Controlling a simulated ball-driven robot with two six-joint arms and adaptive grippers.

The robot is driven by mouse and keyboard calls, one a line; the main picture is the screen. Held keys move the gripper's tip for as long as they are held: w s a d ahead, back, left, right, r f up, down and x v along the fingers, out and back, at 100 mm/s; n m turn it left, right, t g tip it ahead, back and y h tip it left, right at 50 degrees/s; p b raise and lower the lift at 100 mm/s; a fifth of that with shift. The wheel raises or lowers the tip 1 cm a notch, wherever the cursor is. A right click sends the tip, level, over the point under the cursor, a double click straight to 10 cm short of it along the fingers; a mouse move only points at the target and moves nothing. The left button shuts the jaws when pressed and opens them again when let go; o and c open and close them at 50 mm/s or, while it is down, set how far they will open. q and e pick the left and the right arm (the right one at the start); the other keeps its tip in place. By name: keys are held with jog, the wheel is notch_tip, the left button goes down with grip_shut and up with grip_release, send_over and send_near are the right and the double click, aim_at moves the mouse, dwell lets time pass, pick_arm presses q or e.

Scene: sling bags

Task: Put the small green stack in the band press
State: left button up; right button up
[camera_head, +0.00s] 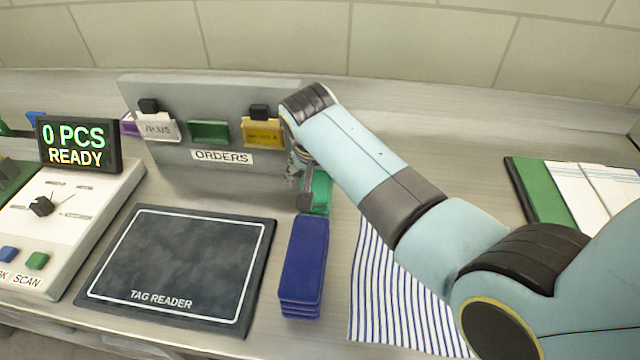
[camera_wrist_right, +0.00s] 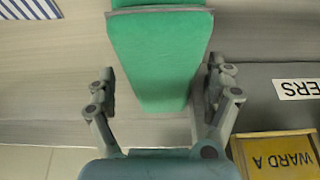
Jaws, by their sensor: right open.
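The small green stack (camera_head: 321,193) lies on the counter just behind a blue stack, partly hidden by my right gripper. In the right wrist view the green stack (camera_wrist_right: 158,60) lies between the two fingers, with a visible gap on each side. My right gripper (camera_head: 304,185) points down over it and is open; its spread fingers also show in the right wrist view (camera_wrist_right: 160,88). I cannot pick out a band press in these views. My left gripper is not in view.
The blue stack (camera_head: 304,265) stands beside the black tag reader pad (camera_head: 180,265). The grey orders board (camera_head: 215,100) stands close behind the gripper. A striped cloth (camera_head: 385,290) lies under my right arm. A counter display (camera_head: 78,145) is at left.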

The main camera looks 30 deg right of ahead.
jog(key=shift+s+a+r, duration=0.2)
jog(key=shift+a+r, duration=0.05)
jog(key=shift+c, duration=0.6)
jog(key=shift+w+d+f, duration=0.1)
jog(key=shift+d, duration=0.05)
jog(key=c, duration=1.4)
